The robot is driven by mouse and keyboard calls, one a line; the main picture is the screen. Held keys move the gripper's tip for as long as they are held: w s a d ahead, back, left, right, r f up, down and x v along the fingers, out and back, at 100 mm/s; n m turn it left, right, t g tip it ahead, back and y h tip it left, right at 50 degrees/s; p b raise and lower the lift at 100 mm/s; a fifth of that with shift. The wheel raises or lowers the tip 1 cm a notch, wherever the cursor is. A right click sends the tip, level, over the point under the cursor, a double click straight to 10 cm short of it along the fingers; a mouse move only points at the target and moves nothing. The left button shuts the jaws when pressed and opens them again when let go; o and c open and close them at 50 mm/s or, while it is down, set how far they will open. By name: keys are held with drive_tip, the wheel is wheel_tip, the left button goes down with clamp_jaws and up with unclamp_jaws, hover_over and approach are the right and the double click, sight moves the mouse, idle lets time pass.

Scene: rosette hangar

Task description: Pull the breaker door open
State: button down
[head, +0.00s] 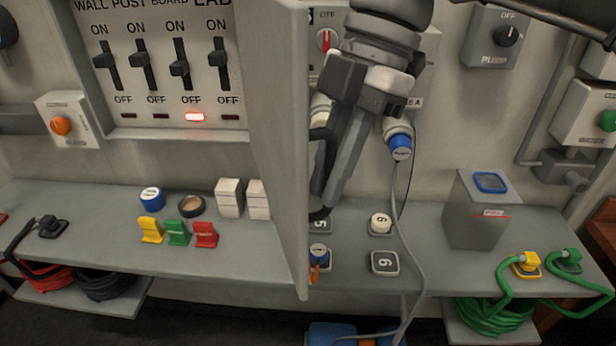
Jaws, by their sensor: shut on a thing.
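The breaker door (280,120) is a grey panel that stands swung out from the wall, its near edge toward me. The breaker box (165,60) to its left is uncovered and shows a row of black switches. A dark handle (319,214) sticks out from the door's right side. My gripper (322,190) is to the right of the door, pointing down, and is shut on this handle.
A grey shelf (80,225) runs below, with coloured clips (178,232), white blocks (229,198) and numbered pieces (384,262). A blue plug (400,148) with a hanging cable is right of my gripper. A grey box (478,215) stands farther right.

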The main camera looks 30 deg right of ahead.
drive_tip(key=shift+d, duration=0.6)
drive_tip(key=c, duration=0.9)
unclamp_jaws()
drive_tip(key=shift+r, duration=0.1)
drive_tip(key=shift+p+v, duration=4.05)
drive_tip(key=shift+v, duration=4.55)
drive_tip(key=shift+s, duration=0.15)
